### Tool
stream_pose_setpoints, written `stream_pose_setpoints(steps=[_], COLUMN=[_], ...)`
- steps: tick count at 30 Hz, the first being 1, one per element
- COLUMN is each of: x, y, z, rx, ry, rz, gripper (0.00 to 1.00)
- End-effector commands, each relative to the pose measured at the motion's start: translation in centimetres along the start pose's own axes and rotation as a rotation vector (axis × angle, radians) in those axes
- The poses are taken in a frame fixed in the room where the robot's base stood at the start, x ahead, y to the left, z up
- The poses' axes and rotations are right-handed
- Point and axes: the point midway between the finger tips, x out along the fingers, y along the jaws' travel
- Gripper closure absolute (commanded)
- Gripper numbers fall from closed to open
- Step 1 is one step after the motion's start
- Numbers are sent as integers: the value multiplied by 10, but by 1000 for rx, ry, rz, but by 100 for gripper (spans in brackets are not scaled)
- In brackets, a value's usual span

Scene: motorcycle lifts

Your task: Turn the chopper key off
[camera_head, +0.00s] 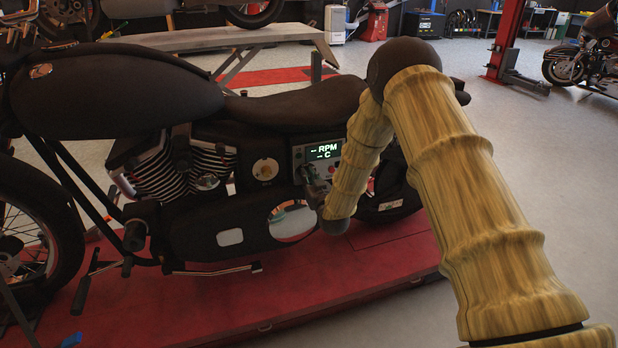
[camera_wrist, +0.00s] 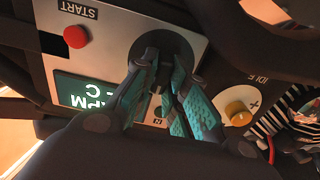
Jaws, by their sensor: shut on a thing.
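The black chopper (camera_head: 130,100) stands side-on in the head view. Its control panel (camera_head: 299,157) has a lit display (camera_head: 327,151) reading "-- RPM" and "-- C". In the wrist view the panel appears upside down, with the display (camera_wrist: 88,96) at left and a dark round key switch (camera_wrist: 170,42) at top middle. My gripper (camera_wrist: 165,68) has its teal fingers close together at this switch, shut on the key. The fingers largely hide the key, so its angle is unclear. In the head view my gripper (camera_head: 316,186) is in front of the panel's lower part.
A red START button (camera_wrist: 76,37) and a yellow IDLE knob (camera_wrist: 238,113) flank the switch. The chopper stands on a red lift platform (camera_head: 230,302). A grey lift bench (camera_head: 220,38) is behind it, and open floor (camera_head: 500,130) lies to the right.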

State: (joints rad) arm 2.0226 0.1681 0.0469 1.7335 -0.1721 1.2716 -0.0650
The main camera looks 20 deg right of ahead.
Motion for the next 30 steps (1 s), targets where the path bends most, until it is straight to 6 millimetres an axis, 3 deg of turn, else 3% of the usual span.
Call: stream_pose_setpoints(steps=[14,15,18,30], x=[-2,-2,-2,-4], y=[1,1,1,0], z=[4,4,3,2], rx=[-17,-17,-17,-16], ry=[-7,-7,-6,-4], rz=[1,1,1,0], gripper=[100,84,66,64])
